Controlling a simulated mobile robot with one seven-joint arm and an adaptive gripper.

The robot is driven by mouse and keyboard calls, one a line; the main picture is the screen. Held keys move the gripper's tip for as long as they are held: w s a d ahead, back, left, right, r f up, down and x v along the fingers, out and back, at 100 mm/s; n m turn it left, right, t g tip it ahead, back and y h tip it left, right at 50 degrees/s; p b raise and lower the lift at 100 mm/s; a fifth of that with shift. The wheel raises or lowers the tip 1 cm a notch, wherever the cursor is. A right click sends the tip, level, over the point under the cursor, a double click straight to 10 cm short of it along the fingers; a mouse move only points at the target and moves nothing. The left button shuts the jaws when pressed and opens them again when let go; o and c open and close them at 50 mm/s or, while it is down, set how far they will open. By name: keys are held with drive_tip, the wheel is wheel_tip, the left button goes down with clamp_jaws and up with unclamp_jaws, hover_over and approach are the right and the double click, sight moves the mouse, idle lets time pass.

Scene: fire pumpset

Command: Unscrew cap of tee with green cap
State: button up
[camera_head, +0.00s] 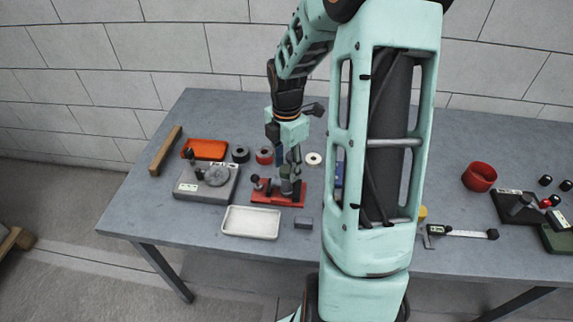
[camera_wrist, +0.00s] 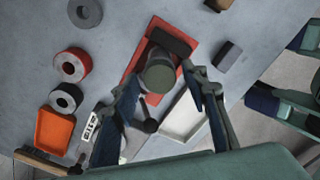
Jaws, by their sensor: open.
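A round grey-green cap (camera_wrist: 160,72) sits on a fitting on a red base plate (camera_wrist: 192,50) in the wrist view. The red base plate also shows in the head view (camera_head: 286,200), where my gripper and the upright parts overlap. My gripper (camera_wrist: 162,76) is open, with one finger on each side of the cap. I cannot tell whether the fingers touch it. In the head view my gripper (camera_head: 291,168) points down over the red base. The tee's body is mostly hidden under the cap, and its thread does not show.
A white tray (camera_head: 250,223) and a small grey block (camera_head: 303,223) lie in front of the red base. A red ring (camera_head: 479,177) stands far right.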

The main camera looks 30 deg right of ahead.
drive_tip(key=m, duration=0.6)
drive_tip(key=shift+b, duration=0.4)
drive_tip(key=m, duration=0.7)
drive_tip(key=shift+b, duration=0.4)
drive_tip(key=m, duration=1)
drive_tip(key=shift+c, duration=0.7)
clamp_jaws()
drive_tip(key=n, duration=0.3)
drive_tip(key=shift+n, duration=0.8)
